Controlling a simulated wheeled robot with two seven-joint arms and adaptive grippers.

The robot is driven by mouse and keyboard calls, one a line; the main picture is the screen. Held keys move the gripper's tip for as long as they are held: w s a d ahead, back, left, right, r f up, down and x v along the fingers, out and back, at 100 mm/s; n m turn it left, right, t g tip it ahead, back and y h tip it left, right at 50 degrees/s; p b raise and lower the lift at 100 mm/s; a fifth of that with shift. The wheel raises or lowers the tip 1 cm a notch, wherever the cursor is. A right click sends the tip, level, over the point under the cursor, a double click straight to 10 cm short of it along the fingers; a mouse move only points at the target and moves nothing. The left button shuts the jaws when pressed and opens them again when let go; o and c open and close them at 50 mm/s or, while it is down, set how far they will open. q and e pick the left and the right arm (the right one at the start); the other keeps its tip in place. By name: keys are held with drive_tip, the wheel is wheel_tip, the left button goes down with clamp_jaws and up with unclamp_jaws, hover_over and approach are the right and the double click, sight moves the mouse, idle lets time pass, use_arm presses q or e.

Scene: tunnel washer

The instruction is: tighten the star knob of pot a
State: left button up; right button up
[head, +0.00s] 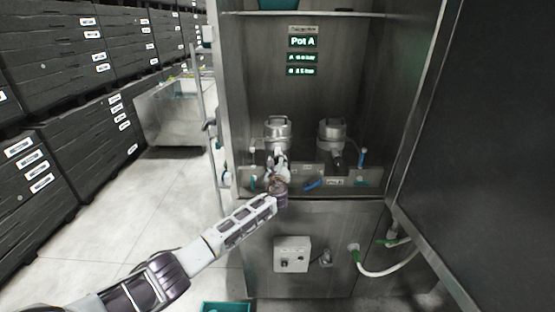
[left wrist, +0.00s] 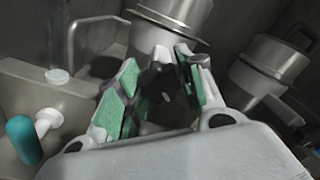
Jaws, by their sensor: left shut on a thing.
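Two steel pots with handled lids stand side by side in the cabinet: the left pot (head: 277,131) and the right pot (head: 332,133). My left gripper (head: 278,161) is at the front of the left pot. In the left wrist view its green-padded fingers (left wrist: 160,100) close around a dark knob (left wrist: 162,108) below the left pot (left wrist: 170,20). The fingers and wrist hide much of the knob in the head view. The right pot also shows in the left wrist view (left wrist: 265,70), apart from the gripper. My right gripper is not in view.
A sign reading Pot A (head: 302,41) is on the back wall. A blue-handled valve (head: 314,184) sits between the pots, and a teal-handled tap (left wrist: 22,140) is left of the gripper. A cabinet door (head: 475,150) stands at right; a control box (head: 292,254) is below.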

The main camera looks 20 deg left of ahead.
use_arm(q)
drive_tip(key=m, duration=0.5)
drive_tip(key=shift+f, duration=0.15)
drive_tip(key=m, duration=0.5)
drive_tip(key=shift+f, duration=0.1)
idle(0.4)
drive_tip(key=o, duration=1)
drive_tip(key=shift+s+d, duration=0.1)
drive_tip(key=shift+s, duration=0.05)
drive_tip(key=v, duration=1.1)
drive_tip(key=shift+s+d, duration=0.1)
drive_tip(key=shift+s, duration=0.25)
